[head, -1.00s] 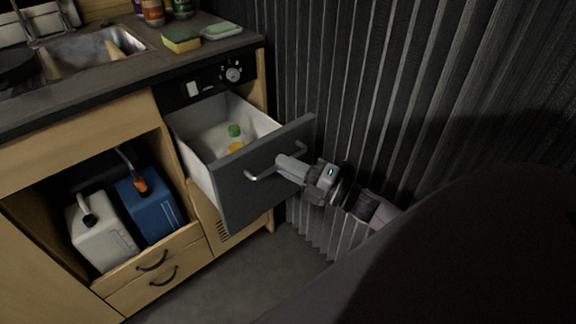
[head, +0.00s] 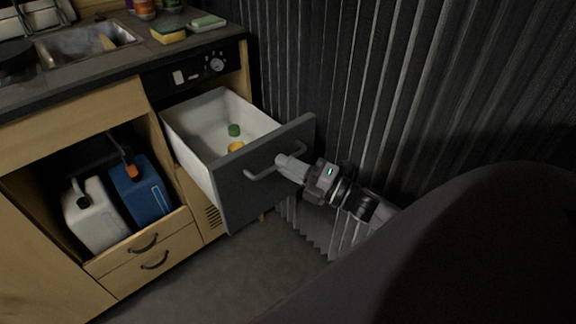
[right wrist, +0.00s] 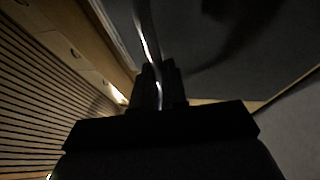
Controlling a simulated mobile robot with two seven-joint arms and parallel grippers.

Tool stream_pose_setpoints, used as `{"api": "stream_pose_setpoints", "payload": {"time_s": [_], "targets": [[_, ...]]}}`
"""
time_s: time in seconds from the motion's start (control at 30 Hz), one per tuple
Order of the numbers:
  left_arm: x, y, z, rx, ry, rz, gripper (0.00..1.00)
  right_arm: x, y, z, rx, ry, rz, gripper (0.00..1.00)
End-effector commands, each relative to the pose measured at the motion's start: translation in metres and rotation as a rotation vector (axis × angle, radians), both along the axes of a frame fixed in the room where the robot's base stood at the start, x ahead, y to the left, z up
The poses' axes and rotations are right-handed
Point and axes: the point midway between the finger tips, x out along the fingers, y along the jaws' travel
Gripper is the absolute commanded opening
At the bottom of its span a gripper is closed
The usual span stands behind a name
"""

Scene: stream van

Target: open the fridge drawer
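The fridge drawer (head: 262,184) has a dark grey front and a white inside, and it stands pulled well out of the cabinet. A green item (head: 234,130) and an orange-yellow item (head: 236,147) lie inside it. A bar handle (head: 262,174) runs across its front. My right gripper (head: 284,165) is at the handle, its fingers closed around the bar. In the right wrist view the handle bar (right wrist: 150,45) runs down between the dark fingers (right wrist: 160,85). My left gripper is not in view.
A corrugated dark wall (head: 340,90) stands close to the right of the drawer. A white jug (head: 95,215) and a blue jug (head: 146,195) sit in the open cabinet at left. Sponges and a sink (head: 88,45) are on the counter. The floor (head: 245,265) in front is clear.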

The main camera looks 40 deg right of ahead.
Motion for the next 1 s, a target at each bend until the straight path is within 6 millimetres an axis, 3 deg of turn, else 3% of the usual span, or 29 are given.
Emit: {"api": "stream_pose_setpoints", "payload": {"time_s": [0.03,0.1,0.47,1.0], "targets": [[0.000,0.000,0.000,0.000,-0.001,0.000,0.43,0.000,-0.001,0.000,0.000,0.001,-0.003,0.16],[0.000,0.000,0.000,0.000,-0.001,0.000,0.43,0.000,-0.001,0.000,-0.001,0.000,-0.003,0.38],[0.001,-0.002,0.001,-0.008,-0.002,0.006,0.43,-0.003,-0.002,-0.001,0.000,0.001,-0.001,0.38],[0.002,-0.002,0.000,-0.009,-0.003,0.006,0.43,-0.059,-0.031,-0.012,-0.001,0.002,-0.002,0.38]]}}
